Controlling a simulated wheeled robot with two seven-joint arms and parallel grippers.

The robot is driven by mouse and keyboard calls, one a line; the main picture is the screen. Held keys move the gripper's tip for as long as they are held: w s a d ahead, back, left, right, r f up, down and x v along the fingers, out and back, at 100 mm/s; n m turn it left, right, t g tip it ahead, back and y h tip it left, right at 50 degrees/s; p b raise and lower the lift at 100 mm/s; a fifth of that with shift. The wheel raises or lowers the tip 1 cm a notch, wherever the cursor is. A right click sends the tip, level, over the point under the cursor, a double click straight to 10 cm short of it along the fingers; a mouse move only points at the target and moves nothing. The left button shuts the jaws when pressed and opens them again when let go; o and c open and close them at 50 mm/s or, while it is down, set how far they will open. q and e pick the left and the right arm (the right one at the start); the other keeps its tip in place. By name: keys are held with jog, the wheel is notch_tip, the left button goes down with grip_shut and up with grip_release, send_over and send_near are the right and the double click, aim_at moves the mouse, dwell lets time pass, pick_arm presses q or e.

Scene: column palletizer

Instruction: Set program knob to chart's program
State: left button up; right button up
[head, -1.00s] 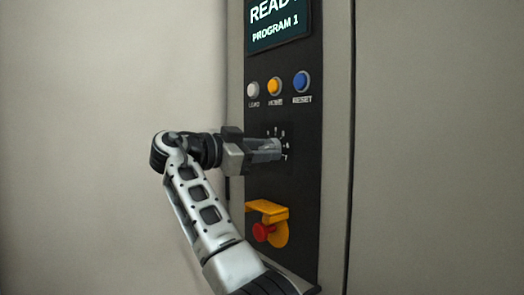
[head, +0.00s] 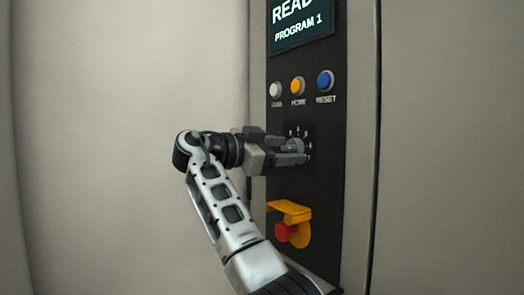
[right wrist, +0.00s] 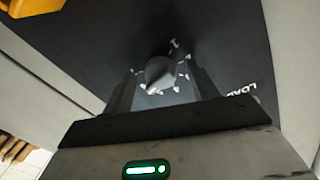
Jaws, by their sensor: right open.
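The program knob (head: 297,146) is a small grey knob on the black control panel, ringed by white marks. In the right wrist view the knob (right wrist: 160,72) sits between the two fingers, with visible gaps on both sides. My right gripper (head: 291,152) is open at the knob, its fingers pointing at the panel and partly hiding the dial. The screen (head: 300,25) above reads "PROGRAM 1" under a cut-off "READ". The number the knob points to is too small to read. The chart and my left gripper are not in view.
Above the dial are a white button (head: 276,90), an orange button (head: 298,87) and a blue RESET button (head: 325,81). Below it a red button (head: 286,233) sits under a yellow guard (head: 290,211). Plain grey wall panels flank the control panel.

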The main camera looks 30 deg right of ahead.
jog(key=a+p, duration=0.1)
jog(key=a, duration=1.4)
jog(key=shift+a+r, duration=0.2)
jog(key=shift+a, duration=0.1)
